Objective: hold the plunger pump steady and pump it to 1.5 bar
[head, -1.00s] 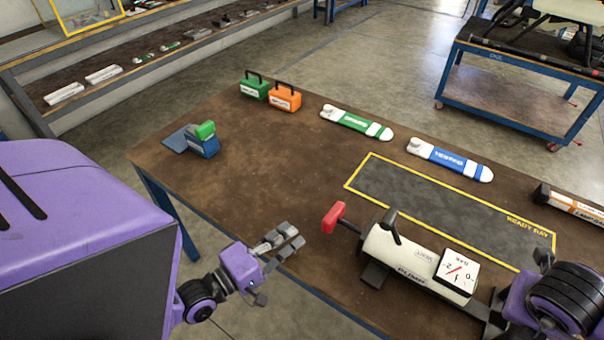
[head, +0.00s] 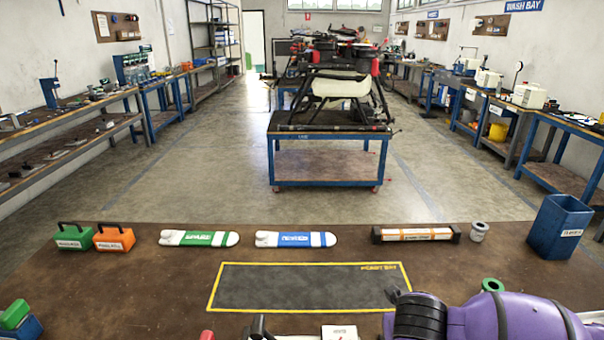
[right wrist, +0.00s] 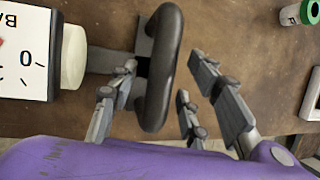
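The pump shows only at the bottom edge of the head view: its red plunger handle (head: 207,335), a black part (head: 260,328) and the top of its white gauge (head: 340,333). In the right wrist view the gauge (right wrist: 25,55), the cream body end (right wrist: 74,57) and a black grip bar (right wrist: 160,75) show. My right gripper (right wrist: 160,68) is open, its fingers on both sides of the black bar, with a gap on the right side. The needle reading cannot be made out. My left gripper is out of view.
A yellow-edged dark mat (head: 310,287) lies beyond the pump. Green (head: 73,237) and orange (head: 114,237) boxes, green (head: 199,238) and blue (head: 295,239) bars, an orange-white bar (head: 415,234) and a blue bin (head: 560,226) line the table's far side.

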